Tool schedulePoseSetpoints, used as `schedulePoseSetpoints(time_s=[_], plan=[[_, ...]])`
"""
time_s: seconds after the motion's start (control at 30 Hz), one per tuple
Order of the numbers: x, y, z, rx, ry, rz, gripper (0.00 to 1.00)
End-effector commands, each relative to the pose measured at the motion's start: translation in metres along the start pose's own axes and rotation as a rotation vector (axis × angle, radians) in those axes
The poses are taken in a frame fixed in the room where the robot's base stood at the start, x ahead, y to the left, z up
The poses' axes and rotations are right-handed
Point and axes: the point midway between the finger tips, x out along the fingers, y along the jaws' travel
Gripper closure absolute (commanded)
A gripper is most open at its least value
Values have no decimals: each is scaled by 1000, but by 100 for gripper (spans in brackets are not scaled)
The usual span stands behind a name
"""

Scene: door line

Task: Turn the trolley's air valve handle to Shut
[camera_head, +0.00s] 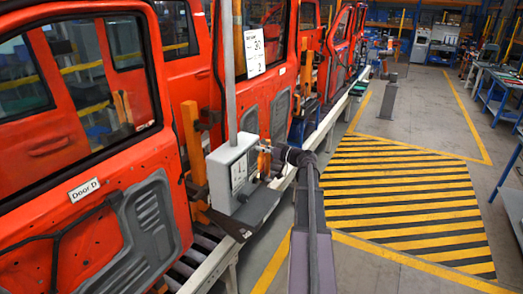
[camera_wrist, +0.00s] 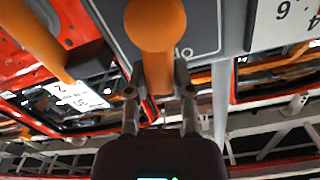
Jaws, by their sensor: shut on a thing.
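The grey valve box (camera_head: 215,170) stands on the trolley between the red doors, with a white label on its front. The orange valve handle (camera_head: 264,160) sticks out from its right side. My gripper (camera_head: 273,157) reaches it from the right. In the wrist view the handle's round orange end (camera_wrist: 155,24) is close to the camera, and its shank runs down between the two fingers of my gripper (camera_wrist: 159,82), which are shut on it. A dark plate with partly hidden lettering lies behind the handle. I cannot read which position the handle is at.
A red door (camera_head: 60,190) tagged "Door D" hangs at left, and more red doors stand in a line behind. A grey post (camera_head: 229,80) rises above the box. The yellow-striped floor (camera_head: 400,195) at right is clear. A blue-legged bench (camera_head: 497,90) stands far right.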

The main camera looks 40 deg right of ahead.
Motion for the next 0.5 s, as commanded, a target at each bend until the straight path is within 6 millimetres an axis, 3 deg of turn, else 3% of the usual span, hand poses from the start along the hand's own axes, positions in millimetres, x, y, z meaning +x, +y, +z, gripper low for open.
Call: schedulePoseSetpoints(time_s=[0.5], plan=[[-1,18,4,347,-1,2,100]])
